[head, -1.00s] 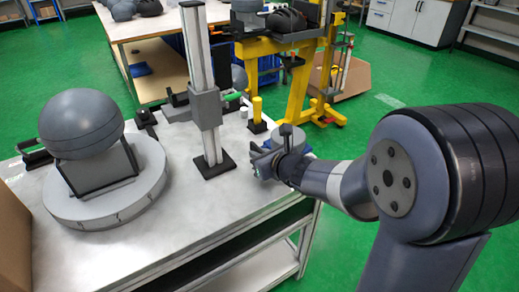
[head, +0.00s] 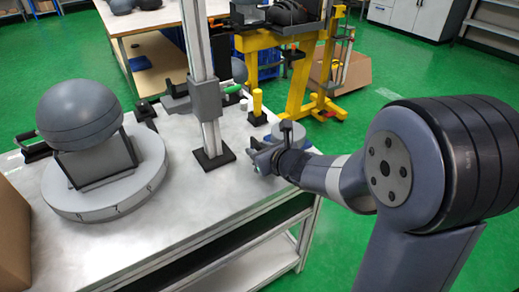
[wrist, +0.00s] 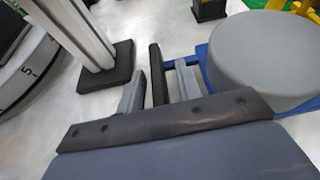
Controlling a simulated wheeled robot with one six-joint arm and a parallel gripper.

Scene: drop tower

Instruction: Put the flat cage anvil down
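The piece I take for the flat cage anvil is a wide grey disc (wrist: 262,60) at the right of the wrist view, beside a blue base (wrist: 203,52). In the head view its grey top (head: 288,132) shows just behind my gripper (head: 264,160), at the table's right edge. In the wrist view a black upright bar (wrist: 158,75) stands between the fingers of my gripper (wrist: 158,88). Narrow gaps show on both sides of the bar, so the fingers look open around it.
A metal column (head: 203,95) on a black foot stands left of my gripper. A round grey turntable (head: 105,190) with a large ball (head: 80,115) is further left. A yellow post (head: 257,104) stands behind. The front table top (head: 160,235) is clear.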

